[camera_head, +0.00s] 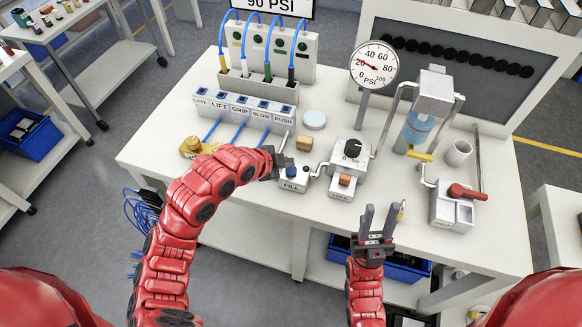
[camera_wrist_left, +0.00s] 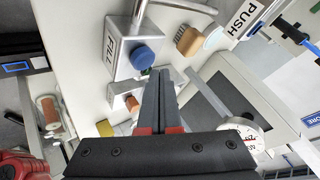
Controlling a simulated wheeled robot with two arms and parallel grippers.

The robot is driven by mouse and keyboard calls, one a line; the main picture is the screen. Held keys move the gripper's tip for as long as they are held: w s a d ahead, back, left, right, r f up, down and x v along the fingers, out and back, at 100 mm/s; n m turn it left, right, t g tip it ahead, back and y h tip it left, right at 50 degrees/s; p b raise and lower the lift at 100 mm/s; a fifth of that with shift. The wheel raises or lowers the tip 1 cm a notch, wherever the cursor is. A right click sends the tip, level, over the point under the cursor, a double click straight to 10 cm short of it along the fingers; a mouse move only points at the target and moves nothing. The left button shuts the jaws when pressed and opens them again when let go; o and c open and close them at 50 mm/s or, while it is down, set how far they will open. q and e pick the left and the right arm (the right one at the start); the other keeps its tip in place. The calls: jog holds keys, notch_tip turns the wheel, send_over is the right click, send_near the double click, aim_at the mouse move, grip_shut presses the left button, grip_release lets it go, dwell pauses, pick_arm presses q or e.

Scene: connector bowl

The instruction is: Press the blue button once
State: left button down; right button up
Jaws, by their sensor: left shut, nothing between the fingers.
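The blue button (camera_head: 291,172) sits on top of a small white box labelled FILL (camera_head: 293,186) at the front of the table. In the left wrist view, the round blue button (camera_wrist_left: 146,57) is just beyond my fingertips. My left gripper (camera_head: 277,163) is shut and empty, close beside the button on its left in the head view. The wrist view shows its fingers (camera_wrist_left: 161,76) together; I cannot tell whether they touch the button.
A white box with an orange-brown knob (camera_head: 342,187) stands right of the FILL box, with a dial box (camera_head: 351,154) behind it. A gauge (camera_head: 373,66) stands behind. A red-handled box (camera_head: 453,205) is at right.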

aim_at(287, 171)
dwell(0.3)
pick_arm(q)
jog(key=shift+r+p, duration=0.95)
jog(key=shift+r, duration=1.6)
